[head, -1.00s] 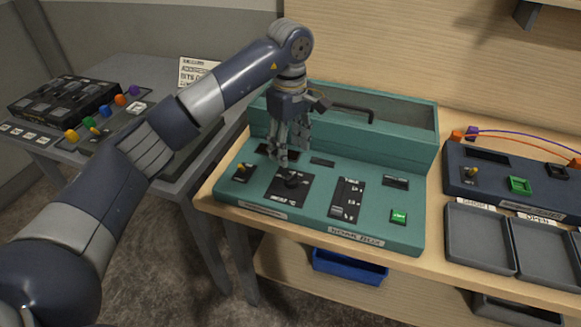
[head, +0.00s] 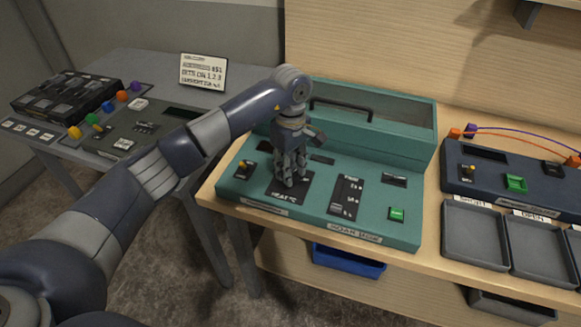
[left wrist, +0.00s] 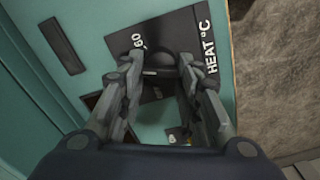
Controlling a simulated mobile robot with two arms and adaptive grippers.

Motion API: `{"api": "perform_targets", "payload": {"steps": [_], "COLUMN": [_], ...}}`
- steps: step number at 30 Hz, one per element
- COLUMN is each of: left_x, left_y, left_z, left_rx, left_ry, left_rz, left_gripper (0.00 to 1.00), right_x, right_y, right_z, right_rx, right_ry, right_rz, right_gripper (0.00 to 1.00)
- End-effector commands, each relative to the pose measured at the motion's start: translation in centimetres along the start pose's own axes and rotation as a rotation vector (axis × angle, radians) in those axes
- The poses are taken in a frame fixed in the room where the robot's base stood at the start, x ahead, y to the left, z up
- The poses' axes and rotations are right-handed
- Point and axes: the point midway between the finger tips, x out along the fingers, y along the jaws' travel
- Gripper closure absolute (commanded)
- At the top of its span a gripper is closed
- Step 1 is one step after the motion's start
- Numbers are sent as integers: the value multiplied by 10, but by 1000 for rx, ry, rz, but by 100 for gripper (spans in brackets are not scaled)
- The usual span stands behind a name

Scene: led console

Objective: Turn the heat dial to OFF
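The heat dial (left wrist: 161,61) is a dark round knob on a black panel marked "HEAT °C" (left wrist: 190,28), which also shows in the head view (head: 277,196). The panel lies on the sloped front of a teal console (head: 383,227). My left gripper (head: 290,183) points down onto the dial and hides most of it in the head view. In the left wrist view its two fingers (left wrist: 163,66) stand close on either side of the dial, which fills the gap between the tips. The dial's pointer and setting cannot be read. My right gripper is not in view.
On the console, a toggle switch (head: 241,169) sits left of the dial, and a slider panel (head: 346,194) and a green button (head: 397,214) sit right. A black handle (head: 341,107) rises behind. Grey trays (head: 474,232) lie to the right.

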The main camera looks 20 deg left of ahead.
Motion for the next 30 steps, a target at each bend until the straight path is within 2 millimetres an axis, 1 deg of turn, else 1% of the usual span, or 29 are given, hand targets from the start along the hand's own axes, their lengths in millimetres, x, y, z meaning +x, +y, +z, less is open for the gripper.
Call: {"api": "perform_targets", "payload": {"steps": [8, 14, 20, 30], "left_x": [0, 0, 2, 2], "left_y": [0, 0, 0, -2], "left_z": [0, -1, -1, -1], "left_rx": [-5, -55, -178, -490], "left_ry": [0, 1, 1, 2], "left_rz": [1, 2, 3, 3], "left_gripper": [92, 92, 92, 92], "right_x": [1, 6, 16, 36], "right_y": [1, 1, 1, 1], "right_z": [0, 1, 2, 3], "right_rx": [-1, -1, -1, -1], "right_ry": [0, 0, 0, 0], "right_rz": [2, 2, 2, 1], "right_gripper": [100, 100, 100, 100]}}
